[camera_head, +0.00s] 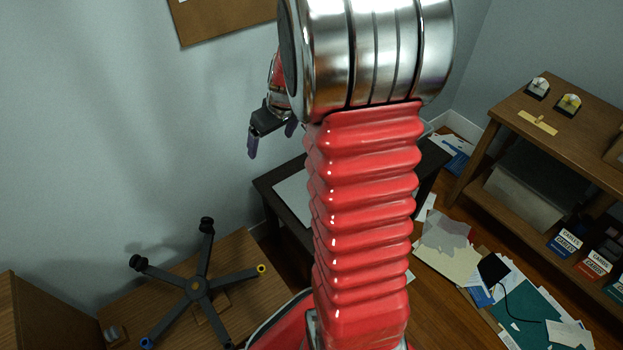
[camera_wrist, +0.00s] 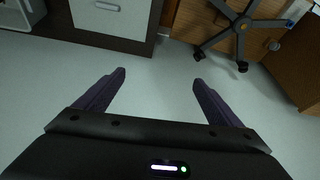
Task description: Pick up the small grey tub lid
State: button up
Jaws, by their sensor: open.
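I cannot make out a small grey tub lid for certain in either view. My gripper (camera_head: 271,141) hangs near the wall at upper centre in the head view, partly behind my red arm. In the wrist view its two dark purple fingers (camera_wrist: 159,78) are spread apart with nothing between them. A dark table with a pale panel (camera_head: 293,198) lies below the gripper and is partly hidden by my arm. In the wrist view a pale panel with a small grey oblong piece (camera_wrist: 107,6) shows at the top left, cut by the frame edge.
An upturned five-legged chair base (camera_head: 198,288) lies on a wooden surface at lower left; it also shows in the wrist view (camera_wrist: 243,25). A wooden shelf (camera_head: 575,125) stands at right with boxes below. Papers and a green sheet (camera_head: 524,302) litter the floor.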

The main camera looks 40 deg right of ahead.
jog(key=s+d+f, duration=0.2)
jog(key=d+f, duration=0.8)
jog(key=f, duration=0.1)
jog(key=s+d+f+m, duration=0.1)
jog(key=s+d+f, duration=0.1)
jog(key=d+f, duration=0.7)
notch_tip(320, 180, down, 3)
jog(key=shift+d+r+g, duration=0.1)
jog(key=shift+d+g, duration=0.3)
jog(key=shift+x, duration=4.35)
jog(key=shift+d, duration=0.15)
jog(key=shift+w+d+x, duration=0.15)
jog(key=shift+x, duration=1.15)
jog(key=shift+w+d+x, duration=0.1)
jog(key=shift+x, duration=1.2)
jog(key=shift+r, duration=0.1)
